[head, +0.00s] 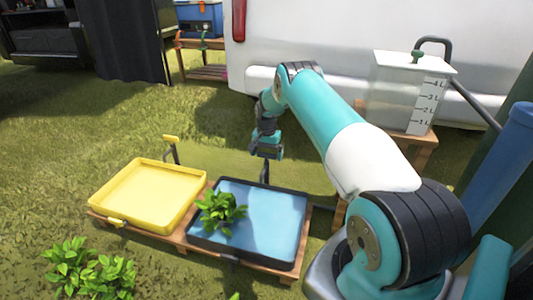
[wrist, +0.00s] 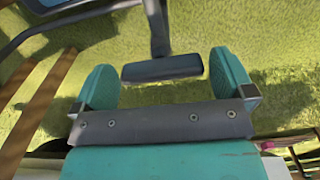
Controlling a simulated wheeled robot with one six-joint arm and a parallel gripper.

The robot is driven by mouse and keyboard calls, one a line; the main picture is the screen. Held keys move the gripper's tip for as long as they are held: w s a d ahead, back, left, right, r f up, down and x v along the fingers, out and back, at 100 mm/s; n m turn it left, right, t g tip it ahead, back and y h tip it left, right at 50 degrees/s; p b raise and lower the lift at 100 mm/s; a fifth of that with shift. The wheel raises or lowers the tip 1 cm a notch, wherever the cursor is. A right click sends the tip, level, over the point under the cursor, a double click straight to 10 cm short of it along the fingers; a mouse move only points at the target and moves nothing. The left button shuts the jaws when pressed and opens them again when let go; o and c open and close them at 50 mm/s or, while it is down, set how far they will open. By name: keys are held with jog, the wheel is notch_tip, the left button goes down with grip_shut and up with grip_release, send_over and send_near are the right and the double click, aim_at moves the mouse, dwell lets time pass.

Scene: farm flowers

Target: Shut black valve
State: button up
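The black valve (wrist: 162,68) shows in the wrist view as a dark, flat bar handle on a stem. Its bar lies crosswise between the two teal fingers of my gripper (wrist: 165,82), with gaps at both ends. My gripper is open and holds nothing. In the head view my gripper (head: 266,150) hangs just behind the black tray (head: 294,262), above a dark stem (head: 265,174). The valve's handle is mostly hidden by the gripper there. The tray's rim shows at the wrist view's upper left.
A yellow tray (head: 150,192) with a yellow-handled valve (head: 171,138) stands left of the black tray on a wooden stand. A green plant (head: 220,209) is at the black tray's left. A water tank (head: 400,95) stands at right. Grass behind the trays is open.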

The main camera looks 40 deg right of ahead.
aim_at(266, 153)
jog(key=shift+r, duration=0.1)
notch_tip(266, 153, up, 17)
jog(key=p, duration=0.8)
jog(key=shift+r, duration=0.15)
jog(key=s+a+r+n+y+p, duration=0.1)
jog(key=s+a+r+n, duration=0.2)
jog(key=a+r, duration=0.5)
jog(key=s+a+r+n+t+p, duration=0.1)
jog(key=s+a+r+n, duration=0.25)
jog(key=a+r, duration=0.55)
jog(key=s+a+r+n+y+p, duration=0.15)
jog(key=a+r+n, duration=0.3)
jog(key=a, duration=0.65)
jog(key=s+a+r+n+y+p, duration=0.1)
jog(key=s+a+r+n, duration=0.15)
jog(key=s+a, duration=0.45)
jog(key=s+a+r+n+g, duration=0.1)
jog(key=s+a+r+n, duration=0.15)
jog(key=s, duration=0.95)
jog(key=s+a+r+n+y+p, duration=0.1)
jog(key=s+a+r+n, duration=0.15)
jog(key=s+a, duration=0.45)
notch_tip(266, 153, up, 37)
jog(key=s+d+p, duration=0.2)
jog(key=p, duration=3.6)
jog(key=shift+r+n, duration=0.2)
jog(key=shift+n, duration=0.15)
jog(key=shift+s, duration=0.1)
